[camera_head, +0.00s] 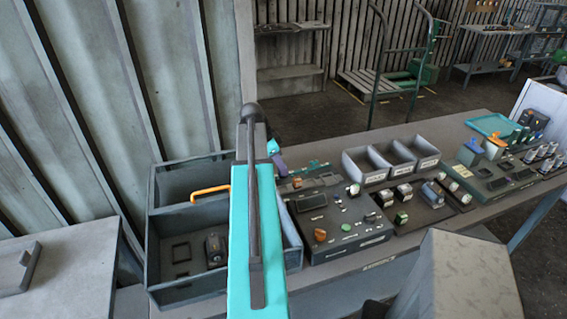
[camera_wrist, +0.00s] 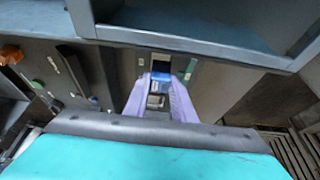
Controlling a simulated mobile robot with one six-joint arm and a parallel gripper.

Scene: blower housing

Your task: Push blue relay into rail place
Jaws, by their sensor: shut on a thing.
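My gripper (camera_wrist: 162,82) has two pale purple fingers shut on the blue relay (camera_wrist: 161,77) in the wrist view. The relay's blue part shows between the fingertips, with a grey and clear part nearer the camera. Dark narrow openings (camera_wrist: 181,65) lie just beyond the fingertips on a grey-green panel. I cannot tell whether the relay touches them or sits in the rail place. In the head view a purple finger of my gripper (camera_head: 279,160) shows past my teal arm, at the back left of the control panel. The relay is hidden there.
The control panel (camera_head: 345,238) with an orange knob and green button is right of my arm. A grey divided bin (camera_head: 165,294) with an orange handle stands at left. Three grey trays (camera_head: 392,165) stand at the bench's back. Several small modules lie in front of them.

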